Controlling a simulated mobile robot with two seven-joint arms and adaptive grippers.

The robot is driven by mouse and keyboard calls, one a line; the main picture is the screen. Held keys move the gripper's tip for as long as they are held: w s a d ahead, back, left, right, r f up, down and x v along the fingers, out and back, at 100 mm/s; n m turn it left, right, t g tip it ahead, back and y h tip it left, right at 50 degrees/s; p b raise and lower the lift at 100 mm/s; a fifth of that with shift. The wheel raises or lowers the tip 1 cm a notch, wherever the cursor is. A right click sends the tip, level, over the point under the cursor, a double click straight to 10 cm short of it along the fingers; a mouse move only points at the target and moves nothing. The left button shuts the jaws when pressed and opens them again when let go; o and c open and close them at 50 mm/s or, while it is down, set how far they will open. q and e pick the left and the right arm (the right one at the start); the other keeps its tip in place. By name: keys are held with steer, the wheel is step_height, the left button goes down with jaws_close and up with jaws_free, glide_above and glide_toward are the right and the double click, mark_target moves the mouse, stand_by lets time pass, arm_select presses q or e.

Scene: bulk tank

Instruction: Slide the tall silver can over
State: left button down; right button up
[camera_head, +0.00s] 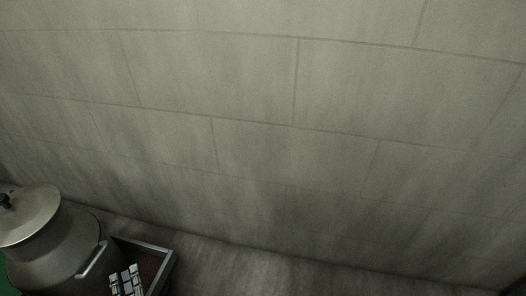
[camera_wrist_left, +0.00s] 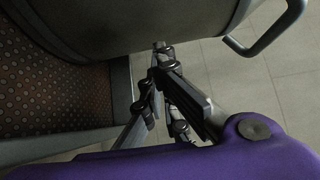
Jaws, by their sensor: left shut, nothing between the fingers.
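The tall silver can (camera_head: 58,250) stands at the lower left of the head view, with a wide domed lid with a black knob and a side handle. Its lower edge is cut off. In the left wrist view the can's curved grey side (camera_wrist_left: 135,22) fills the top, with the handle (camera_wrist_left: 272,32) at upper right. My left gripper (camera_head: 126,278) is beside the can, to its right, at the bottom of the head view. In the wrist view its fingers (camera_wrist_left: 163,62) are shut and empty, close to the can's side; I cannot tell whether they touch. My right gripper is not in view.
A shallow metal-rimmed tray or platform (camera_head: 146,246) with a brown inside lies right of the can, below my gripper. Its brown dotted surface (camera_wrist_left: 60,90) shows in the wrist view. A tiled wall (camera_head: 300,120) rises behind. Grey floor (camera_head: 235,268) to the right looks clear.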

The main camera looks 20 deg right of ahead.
mark_target(100, 270)
arm_select(q)
steer(key=shift+w+a, duration=0.25)
steer(key=shift+a, duration=0.05)
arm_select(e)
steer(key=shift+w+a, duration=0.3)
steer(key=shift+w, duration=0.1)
arm_select(q)
steer(key=w+a, duration=0.1)
steer(key=a, duration=0.1)
steer(key=w+a, duration=0.3)
steer(key=a, duration=0.1)
steer(key=shift+w+a, duration=0.1)
steer(key=shift+w, duration=0.25)
